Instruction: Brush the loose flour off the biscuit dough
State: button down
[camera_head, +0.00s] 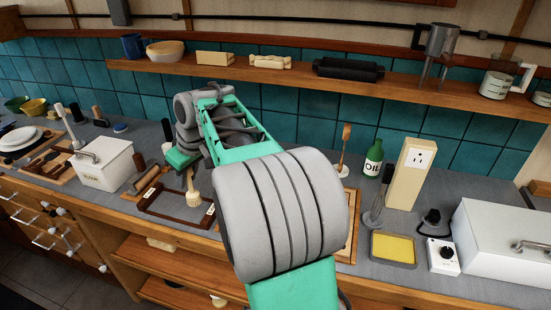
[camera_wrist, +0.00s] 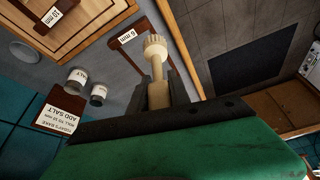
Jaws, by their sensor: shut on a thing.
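My gripper (camera_head: 187,174) is over the counter left of centre in the head view. In the wrist view my gripper (camera_wrist: 158,92) is shut on the handle of a brush (camera_wrist: 156,60) with a pale, round head. The brush also hangs below the gripper in the head view (camera_head: 193,200), near a brown frame (camera_head: 160,213). A wooden board (camera_head: 353,235) shows partly behind my arm, and board edges show at the top left of the wrist view (camera_wrist: 110,12). I cannot make out the biscuit dough or loose flour; my arm hides much of the board.
A white bin (camera_head: 102,166) stands to the left. An oil bottle (camera_head: 374,158), whisk (camera_head: 376,206), yellow-filled tray (camera_head: 393,250) and white box (camera_head: 505,240) stand to the right. Two salt jars, one here (camera_wrist: 77,80), and a recipe sign (camera_wrist: 58,116) show in the wrist view.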

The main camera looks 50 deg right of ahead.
jog(key=s+d+f+n, duration=0.1)
jog(key=s+d, duration=0.3)
jog(key=d, duration=0.8)
jog(key=s+d+f+n+y, duration=0.1)
jog(key=s+d, duration=0.4)
jog(key=d, duration=0.6)
jog(key=shift+d+n, duration=0.4)
jog(key=shift+n, duration=0.2)
jog(key=shift+f, duration=0.1)
